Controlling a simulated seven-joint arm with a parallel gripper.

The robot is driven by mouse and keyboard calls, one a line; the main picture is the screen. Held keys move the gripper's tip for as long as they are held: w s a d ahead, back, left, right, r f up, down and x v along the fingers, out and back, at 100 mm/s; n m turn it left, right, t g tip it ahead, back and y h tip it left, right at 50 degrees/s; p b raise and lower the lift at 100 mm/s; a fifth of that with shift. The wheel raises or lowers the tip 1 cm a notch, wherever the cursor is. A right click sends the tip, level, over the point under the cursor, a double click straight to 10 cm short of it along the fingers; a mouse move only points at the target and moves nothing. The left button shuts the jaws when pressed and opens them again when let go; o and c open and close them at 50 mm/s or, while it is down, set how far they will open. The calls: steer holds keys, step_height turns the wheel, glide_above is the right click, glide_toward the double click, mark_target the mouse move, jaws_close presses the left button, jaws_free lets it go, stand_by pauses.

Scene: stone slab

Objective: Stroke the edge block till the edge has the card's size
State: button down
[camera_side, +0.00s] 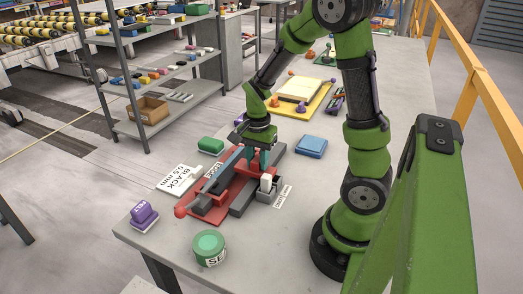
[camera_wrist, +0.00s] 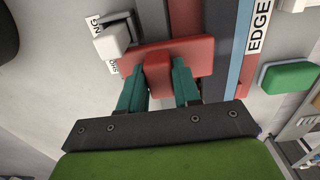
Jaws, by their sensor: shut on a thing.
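My gripper (camera_side: 257,158) is low over the stone work at the middle of the table. In the wrist view its two teal fingers (camera_wrist: 158,88) are shut on the red grip of a red block (camera_wrist: 195,52), whose wide plate lies across grey and red strips. The dark grey stone piece (camera_side: 209,203) lies beside a label reading EDGE (camera_side: 213,171); this label also shows in the wrist view (camera_wrist: 260,26). The white card (camera_side: 182,181) reads BLACK 0.5 mm and lies left of the work. The contact under the red block is hidden.
A white-topped grey block (camera_side: 267,184) stands close right of the work, with a small label beside it. A green block (camera_side: 210,145), a blue block (camera_side: 311,147), a purple stamp-like item (camera_side: 144,214) and a green round tin (camera_side: 209,247) lie around. The front left table edge is near.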

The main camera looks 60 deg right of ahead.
steer(key=d, duration=1.5)
steer(key=shift+d+r, duration=0.1)
steer(key=shift+d, duration=0.15)
steer(key=c, duration=1)
jaws_free()
steer(key=shift+o, duration=0.6)
steer(key=shift+a, duration=0.1)
steer(key=shift+r, duration=0.3)
step_height(320, 180, up, 16)
steer(key=shift+r, duration=0.15)
